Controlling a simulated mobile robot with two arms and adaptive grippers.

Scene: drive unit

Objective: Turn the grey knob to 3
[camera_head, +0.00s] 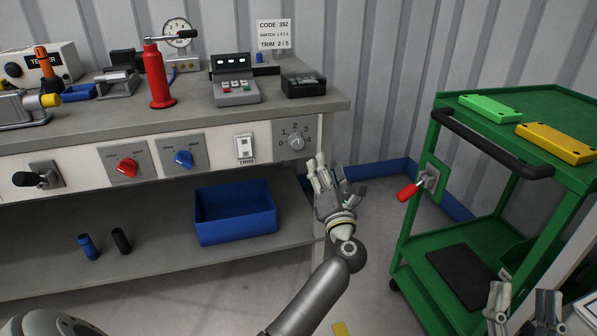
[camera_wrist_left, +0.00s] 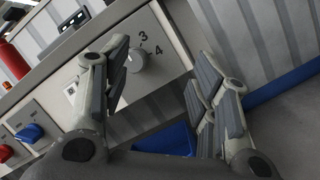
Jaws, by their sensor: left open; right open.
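The grey knob (camera_head: 296,142) sits on a grey panel at the right end of the bench front, with the digits 0 to 4 around it. In the left wrist view the knob (camera_wrist_left: 137,61) shows close to the left finger, with 3 and 4 beside it. Its pointer is too small to read. My left gripper (camera_head: 335,174) is open and empty, just right of and below the knob in the head view, apart from it. My right gripper (camera_head: 523,303) is open and empty at the lower right, far from the knob.
Left of the knob are a white TRIM switch (camera_head: 244,147), a blue knob (camera_head: 184,159) and a red knob (camera_head: 128,168). A blue bin (camera_head: 235,212) stands on the shelf below. A green cart (camera_head: 446,275) with a red-handled lever (camera_head: 410,190) stands at the right.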

